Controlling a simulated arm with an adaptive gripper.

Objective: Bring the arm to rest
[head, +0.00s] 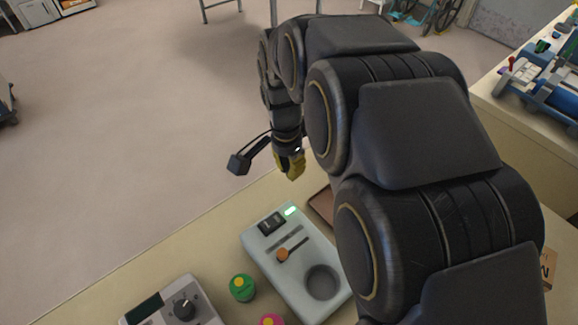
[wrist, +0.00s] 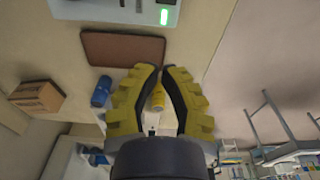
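My gripper (head: 290,168) hangs at the end of the bent arm, above the counter's far edge in the head view. In the wrist view its two yellow fingers (wrist: 161,70) show with dark inner pads. Their tips are close together, with a narrow gap that widens toward the palm. I cannot tell whether they are fully shut. A yellow cylinder (wrist: 158,97) shows through the gap; it seems to lie beyond the fingers. No held thing is clear. My arm's large dark links fill the right half of the head view.
On the counter (head: 160,250) are a pale device (head: 320,283) with a green light, a dial box (head: 180,305), a green button (head: 242,288) and a pink button (head: 271,320). The wrist view shows a brown tray (wrist: 122,48), a blue cylinder (wrist: 101,92) and a cardboard box (wrist: 37,97). Open floor lies left.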

